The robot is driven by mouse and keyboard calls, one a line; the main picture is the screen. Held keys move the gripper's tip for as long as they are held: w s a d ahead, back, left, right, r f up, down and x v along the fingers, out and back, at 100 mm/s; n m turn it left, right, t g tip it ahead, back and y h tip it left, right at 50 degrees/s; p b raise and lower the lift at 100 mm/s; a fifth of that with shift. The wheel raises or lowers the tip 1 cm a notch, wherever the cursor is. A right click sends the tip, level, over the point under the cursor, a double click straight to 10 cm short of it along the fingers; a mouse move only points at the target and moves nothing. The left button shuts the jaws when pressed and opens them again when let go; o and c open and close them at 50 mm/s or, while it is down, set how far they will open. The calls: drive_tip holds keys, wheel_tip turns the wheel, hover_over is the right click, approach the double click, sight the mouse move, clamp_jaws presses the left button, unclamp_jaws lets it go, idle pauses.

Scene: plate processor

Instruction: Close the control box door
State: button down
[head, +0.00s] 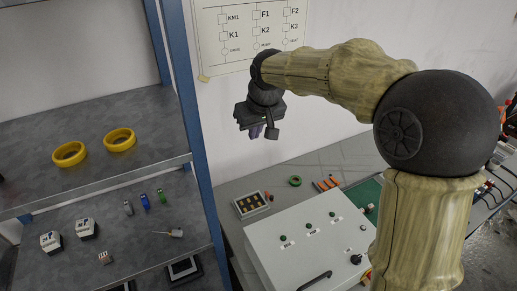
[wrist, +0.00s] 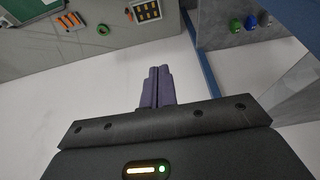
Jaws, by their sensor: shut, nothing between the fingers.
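The control box (head: 257,266) is a light grey box on the workbench at the lower middle of the head view. Its door (head: 312,246) is a flat light panel with several small green and dark knobs and a black handle near the lower edge. The door lies over the box; I cannot tell whether a gap remains, and its right side is hidden by my arm. My gripper (head: 256,132), with purple fingers, is up in the air beyond and above the box, well apart from it. In the wrist view my gripper (wrist: 160,72) has its fingers together and empty.
A blue-posted shelf (head: 200,150) stands left, holding yellow rings (head: 70,153) and small devices. Behind the box, the workbench (head: 232,190) carries a small tray (head: 251,205), a green ring (head: 295,181) and orange parts (head: 326,184). A wall diagram (head: 245,35) hangs behind my arm.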

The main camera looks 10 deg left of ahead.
drive_tip(key=f+p, duration=0.1)
drive_tip(key=f, duration=0.1)
drive_tip(key=s+f+p, duration=0.1)
drive_tip(key=d+f+p, duration=0.1)
drive_tip(key=f, duration=0.1)
drive_tip(key=shift+s+f+p, duration=0.2)
drive_tip(key=shift+f+p, duration=0.1)
drive_tip(key=shift+f, duration=0.05)
idle(0.3)
